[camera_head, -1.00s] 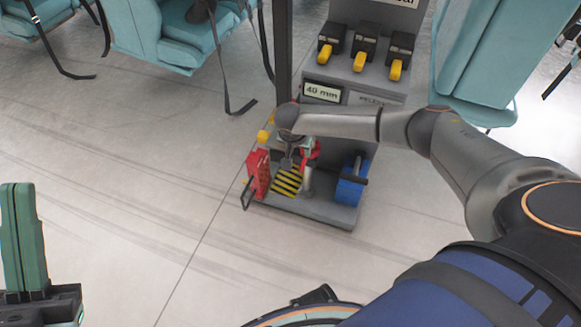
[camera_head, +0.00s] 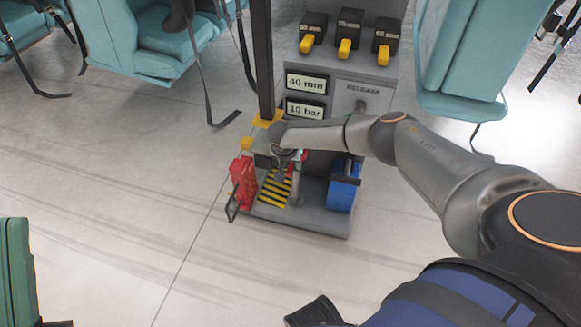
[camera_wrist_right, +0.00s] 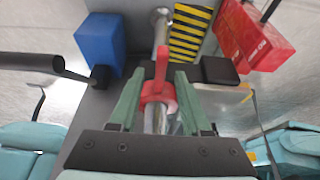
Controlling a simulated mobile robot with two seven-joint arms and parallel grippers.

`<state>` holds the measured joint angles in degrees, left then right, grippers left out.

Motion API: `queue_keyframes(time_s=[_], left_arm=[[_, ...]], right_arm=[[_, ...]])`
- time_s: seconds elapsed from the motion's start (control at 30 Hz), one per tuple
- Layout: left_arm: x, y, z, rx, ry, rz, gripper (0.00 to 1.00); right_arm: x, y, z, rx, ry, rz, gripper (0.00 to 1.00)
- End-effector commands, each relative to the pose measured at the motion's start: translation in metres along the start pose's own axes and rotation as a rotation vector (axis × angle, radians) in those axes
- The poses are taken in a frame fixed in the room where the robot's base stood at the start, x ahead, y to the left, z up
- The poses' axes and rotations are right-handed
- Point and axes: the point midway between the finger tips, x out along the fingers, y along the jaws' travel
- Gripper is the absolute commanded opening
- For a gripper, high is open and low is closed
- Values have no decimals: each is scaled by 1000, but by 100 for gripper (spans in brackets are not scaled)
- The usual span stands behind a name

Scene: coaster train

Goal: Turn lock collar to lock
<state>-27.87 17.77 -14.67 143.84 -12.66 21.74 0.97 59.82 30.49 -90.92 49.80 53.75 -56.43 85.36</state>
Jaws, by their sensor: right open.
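The red lock collar (camera_wrist_right: 158,92) shows in the right wrist view, on a pale metal pipe (camera_wrist_right: 160,30). It has a red tab pointing away from my wrist. My right gripper (camera_wrist_right: 159,73) is open, with one green finger on each side of the collar; I cannot tell whether they touch it. In the head view the right gripper (camera_head: 284,168) reaches down over the station's base, and only a bit of red shows beside it. At the lower left edge a green finger of my left gripper (camera_head: 15,272) shows; the rest is cut off.
The grey station has yellow-handled levers (camera_head: 345,47), a 40 mm sign (camera_head: 306,84) and a 10 bar sign (camera_head: 305,110). A red box (camera_head: 243,182) and a blue block (camera_head: 342,188) flank the striped plate (camera_head: 275,189). Teal seats (camera_head: 155,45) hang behind; the floor at left is clear.

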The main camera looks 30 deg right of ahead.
Motion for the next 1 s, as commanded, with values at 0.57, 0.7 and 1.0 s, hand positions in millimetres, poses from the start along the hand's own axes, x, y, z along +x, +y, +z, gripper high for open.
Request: queue_keyframes(time_s=[0.57,0.7,1.0], left_arm=[[0,0,0,-5,-1,-5,0],[0,0,0,-6,0,-5,0],[0,0,0,-6,0,-5,0]], right_arm=[[1,0,0,0,0,0,15],[1,0,0,0,-1,0,0],[1,0,0,0,-1,0,0]])
